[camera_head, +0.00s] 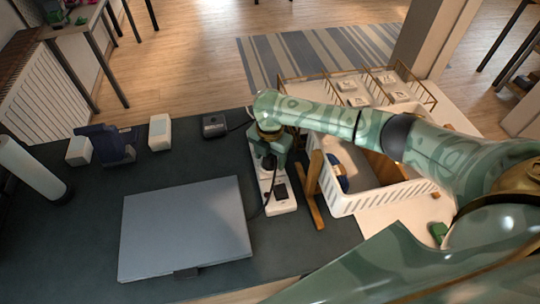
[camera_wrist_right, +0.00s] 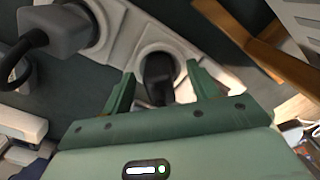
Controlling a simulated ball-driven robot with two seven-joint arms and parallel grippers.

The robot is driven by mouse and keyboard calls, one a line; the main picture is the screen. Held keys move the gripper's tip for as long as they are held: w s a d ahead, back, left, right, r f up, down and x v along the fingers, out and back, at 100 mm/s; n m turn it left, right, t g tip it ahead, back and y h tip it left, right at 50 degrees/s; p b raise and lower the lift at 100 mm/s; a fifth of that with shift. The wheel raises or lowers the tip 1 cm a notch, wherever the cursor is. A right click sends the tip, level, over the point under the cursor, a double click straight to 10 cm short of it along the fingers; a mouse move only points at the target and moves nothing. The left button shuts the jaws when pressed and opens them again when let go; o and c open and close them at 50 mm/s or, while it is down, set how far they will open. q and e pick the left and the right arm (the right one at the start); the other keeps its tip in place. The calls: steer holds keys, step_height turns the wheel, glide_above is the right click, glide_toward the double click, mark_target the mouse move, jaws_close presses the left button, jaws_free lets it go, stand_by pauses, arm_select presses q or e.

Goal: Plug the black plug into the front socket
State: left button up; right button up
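A white power strip (camera_head: 284,207) stands on the dark table, between the grey laptop and the wooden rack. My right gripper (camera_head: 269,160) is over its far part, pointing down. In the right wrist view, my right gripper (camera_wrist_right: 163,90) has its green fingers apart, one on each side of a black plug (camera_wrist_right: 158,75), with gaps on both sides. The black plug is at a round white socket (camera_wrist_right: 150,50); how deep it sits is hidden. A dark grey plug (camera_wrist_right: 62,30) with a thick cord sits in the neighbouring socket. My left gripper is out of view.
A closed grey laptop (camera_head: 185,230) lies left of the strip. A black box (camera_head: 214,125) with a cord and white blocks (camera_head: 160,132) stand at the back. A wooden rack (camera_head: 312,185) and white basket (camera_head: 350,205) stand close right of the strip. A cord (camera_head: 262,205) runs beside the strip.

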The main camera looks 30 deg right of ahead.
step_height(320, 180, up, 16)
steer(key=p, duration=0.6)
steer(key=shift+r+p, duration=0.15)
steer(key=shift+p, duration=0.2)
